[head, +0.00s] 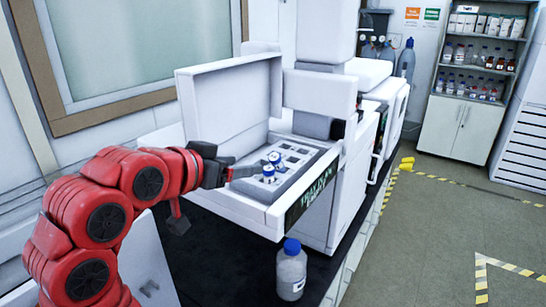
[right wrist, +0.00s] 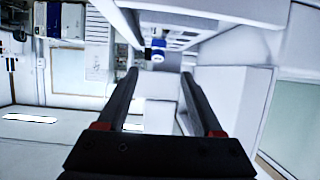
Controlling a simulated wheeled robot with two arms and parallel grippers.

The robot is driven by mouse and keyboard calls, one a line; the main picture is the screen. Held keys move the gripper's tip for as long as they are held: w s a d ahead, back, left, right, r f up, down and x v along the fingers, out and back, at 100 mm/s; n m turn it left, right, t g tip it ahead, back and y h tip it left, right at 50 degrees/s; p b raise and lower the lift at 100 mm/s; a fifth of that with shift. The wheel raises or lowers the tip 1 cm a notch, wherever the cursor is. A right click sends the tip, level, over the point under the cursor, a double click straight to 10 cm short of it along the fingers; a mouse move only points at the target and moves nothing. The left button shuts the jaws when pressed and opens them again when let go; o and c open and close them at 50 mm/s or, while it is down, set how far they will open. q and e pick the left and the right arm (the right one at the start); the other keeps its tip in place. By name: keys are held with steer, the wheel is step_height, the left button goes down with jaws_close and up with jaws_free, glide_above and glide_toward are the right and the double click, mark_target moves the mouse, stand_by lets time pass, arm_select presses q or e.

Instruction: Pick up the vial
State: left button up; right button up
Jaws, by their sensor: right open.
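Two small vials with blue and white tops stand in the tray of the white instrument, the nearer vial (head: 268,174) in front of the farther vial (head: 275,159). My right gripper (head: 250,171) reaches over the tray from the left, its fingers pointing at the nearer vial. In the right wrist view the gripper (right wrist: 160,74) is open and empty. A blue-topped vial (right wrist: 158,49) shows there just beyond the fingertips, lined up with the gap between them. I cannot tell which vial that is. My left gripper is not in view.
The tray (head: 255,213) has a raised front edge, and an upright white cover (head: 228,102) stands behind it. The instrument body (head: 347,175) rises at its right. A blue-capped bottle (head: 291,272) stands on the dark bench in front.

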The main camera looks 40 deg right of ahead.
mark_target(276, 161)
steer(key=p+x, duration=0.3)
steer(key=x, duration=0.6)
steer(key=shift+d+r, duration=0.1)
steer(key=shift+d+p, duration=0.2)
steer(key=shift+p, duration=0.2)
steer(key=p+x, duration=0.3)
steer(key=x, duration=0.1)
steer(key=shift+d, duration=0.45)
steer(key=shift+w+a+f, duration=0.1)
steer(key=shift+f, duration=0.15)
steer(key=shift+c, duration=0.4)
jaws_close()
